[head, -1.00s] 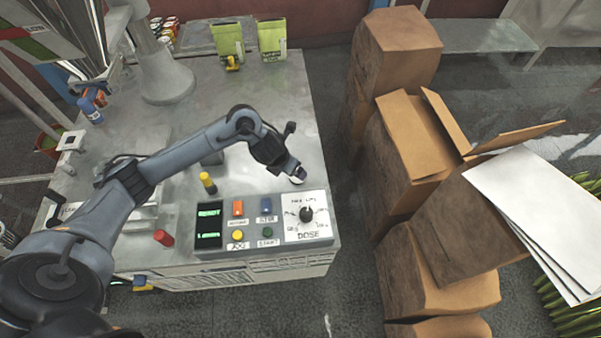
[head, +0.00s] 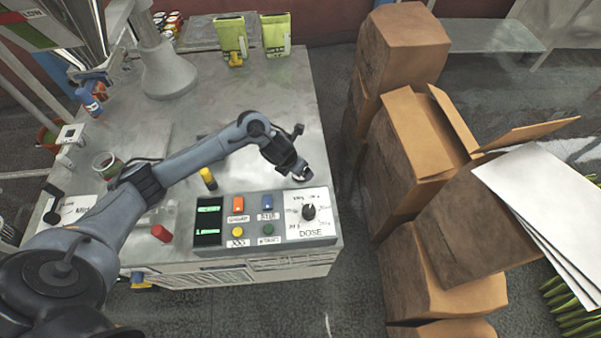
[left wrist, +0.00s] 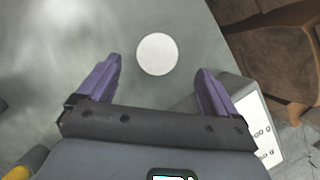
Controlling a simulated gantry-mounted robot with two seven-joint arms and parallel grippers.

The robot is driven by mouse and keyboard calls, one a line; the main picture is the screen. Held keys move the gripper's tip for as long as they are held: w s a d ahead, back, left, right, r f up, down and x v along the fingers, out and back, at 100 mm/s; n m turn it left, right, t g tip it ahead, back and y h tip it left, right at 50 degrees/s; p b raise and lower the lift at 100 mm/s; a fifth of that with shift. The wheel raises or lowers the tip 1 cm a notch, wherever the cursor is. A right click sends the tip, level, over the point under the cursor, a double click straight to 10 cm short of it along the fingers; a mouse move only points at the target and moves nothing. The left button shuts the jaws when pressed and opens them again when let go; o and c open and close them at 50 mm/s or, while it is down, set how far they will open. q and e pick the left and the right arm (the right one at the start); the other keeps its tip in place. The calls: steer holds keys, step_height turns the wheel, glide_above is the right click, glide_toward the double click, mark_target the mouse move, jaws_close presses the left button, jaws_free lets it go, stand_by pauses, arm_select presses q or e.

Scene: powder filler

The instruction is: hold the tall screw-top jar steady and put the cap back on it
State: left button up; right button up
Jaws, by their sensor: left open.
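My left gripper (head: 303,174) is open above the grey worktop, just behind the dose knob. In the left wrist view a white round disc (left wrist: 157,54), which looks like a cap or lid seen from above, lies between and slightly beyond the spread fingers, touching neither. The arm hides it in the head view. An open round container (head: 106,164), possibly the jar, stands at the left of the worktop beside my arm; its height is hard to judge. My right gripper is not in view.
A yellow-and-black post (head: 208,178) and a red cylinder (head: 161,233) stand nearby. Green pouches (head: 275,35) are at the back. Cardboard boxes (head: 400,50) stack beyond the right edge.

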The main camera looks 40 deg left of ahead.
arm_select(q)
steer(key=b+x, duration=0.2)
steer(key=x, duration=0.2)
steer(key=shift+s+a+f+b, duration=0.1)
steer(key=shift+s+f+b, duration=0.15)
steer(key=shift+f+b, duration=0.15)
steer(key=shift+w+f, duration=0.2)
steer(key=shift+f, duration=0.1)
steer(key=c, duration=1.1)
steer(key=shift+r, duration=0.1)
